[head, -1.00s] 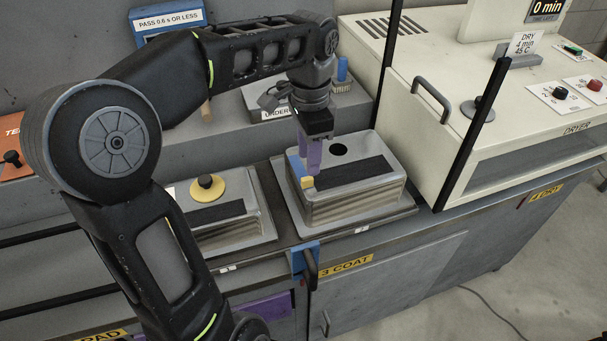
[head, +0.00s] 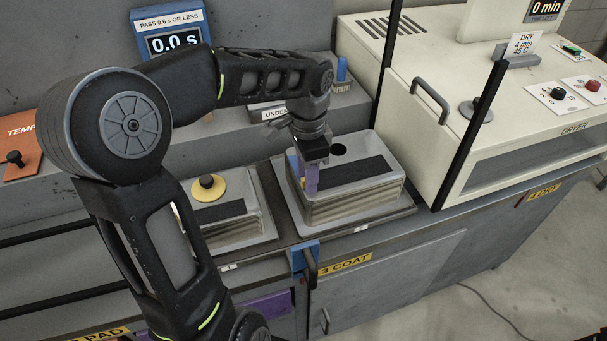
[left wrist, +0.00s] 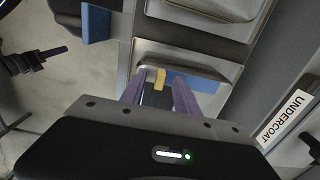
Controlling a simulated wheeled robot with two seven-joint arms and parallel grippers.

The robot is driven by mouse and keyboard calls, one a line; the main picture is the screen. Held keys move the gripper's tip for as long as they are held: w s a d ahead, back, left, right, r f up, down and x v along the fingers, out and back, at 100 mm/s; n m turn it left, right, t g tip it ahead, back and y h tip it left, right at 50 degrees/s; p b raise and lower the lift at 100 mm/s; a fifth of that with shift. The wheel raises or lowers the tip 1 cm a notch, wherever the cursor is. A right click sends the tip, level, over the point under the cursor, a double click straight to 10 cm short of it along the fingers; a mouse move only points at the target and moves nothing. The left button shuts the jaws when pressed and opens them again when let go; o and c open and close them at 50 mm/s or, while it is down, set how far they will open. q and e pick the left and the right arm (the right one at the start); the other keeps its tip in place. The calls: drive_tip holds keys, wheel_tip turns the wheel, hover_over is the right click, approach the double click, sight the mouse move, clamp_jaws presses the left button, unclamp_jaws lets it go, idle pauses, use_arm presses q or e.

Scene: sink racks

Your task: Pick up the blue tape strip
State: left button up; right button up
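My left gripper (head: 306,178) is over the left end of the grey lidded tank at the coat station, its purple fingers pointing down. In the left wrist view the fingers (left wrist: 158,92) are apart. A small yellow piece (left wrist: 160,78), seemingly the strip's end, shows between them from this angle; contact cannot be told. A little blue of the tape strip (head: 291,159) seems to show behind the fingers in the head view; the rest is hidden.
The grey tank (head: 350,205) has a black strip and a dark round hole on top. A second tank with a yellow-based knob (head: 208,188) stands to its left. The cream dryer (head: 440,130) and a black post stand close on the right. A blue clip (head: 305,255) hangs at the counter edge.

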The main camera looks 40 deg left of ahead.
idle(0.4)
use_arm(q)
clamp_jaws()
idle(1.3)
